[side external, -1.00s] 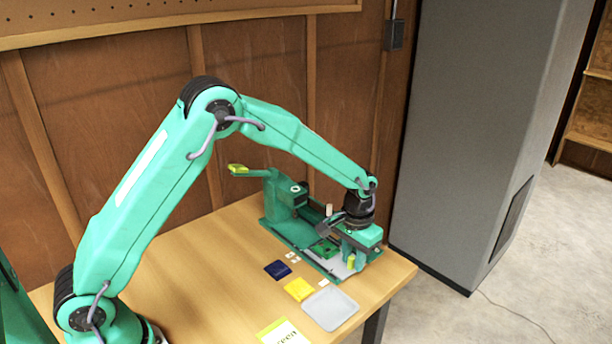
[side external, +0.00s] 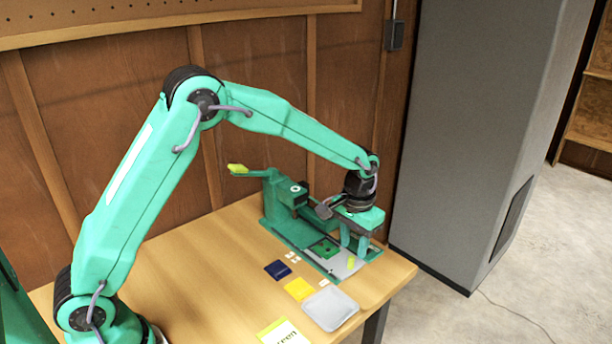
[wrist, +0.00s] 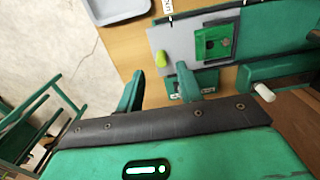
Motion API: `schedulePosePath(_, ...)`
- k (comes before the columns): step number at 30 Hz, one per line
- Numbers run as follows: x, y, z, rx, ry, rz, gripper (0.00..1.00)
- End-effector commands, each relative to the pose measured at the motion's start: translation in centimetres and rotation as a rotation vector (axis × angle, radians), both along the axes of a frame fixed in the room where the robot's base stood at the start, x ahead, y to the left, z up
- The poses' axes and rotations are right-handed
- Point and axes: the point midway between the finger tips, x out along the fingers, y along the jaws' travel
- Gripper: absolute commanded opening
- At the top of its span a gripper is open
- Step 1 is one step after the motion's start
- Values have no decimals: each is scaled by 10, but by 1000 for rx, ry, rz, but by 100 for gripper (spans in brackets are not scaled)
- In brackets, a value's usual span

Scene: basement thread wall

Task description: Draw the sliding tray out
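The sliding tray is a flat grey plate (side external: 343,268) at the near right end of the green machine (side external: 283,208). In the wrist view the tray (wrist: 178,40) carries a green block (wrist: 213,42) and an upright yellow-green knob (wrist: 161,58) near its edge. The knob (side external: 351,262) also shows in the side view. My gripper (side external: 353,250) is above the tray end, pointing down. In the wrist view its two fingers (wrist: 159,70) are apart, with the knob seen beyond the gap between them. It holds nothing.
A grey dish (side external: 330,309), a yellow square (side external: 298,289) and a dark blue square (side external: 277,269) lie on the wooden table (side external: 215,262) in front of the machine. A lever with a yellow grip (side external: 237,169) sticks out left. A grey cabinet (side external: 470,130) stands right.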

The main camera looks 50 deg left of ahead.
Motion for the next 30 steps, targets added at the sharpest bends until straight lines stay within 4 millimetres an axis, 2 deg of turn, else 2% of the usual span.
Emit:
schedulePosePath(6,0,0,14,0,-1,0,36)
schedulePosePath(20,0,0,18,0,-1,0,36)
schedulePosePath(30,0,0,44,0,-1,0,36)
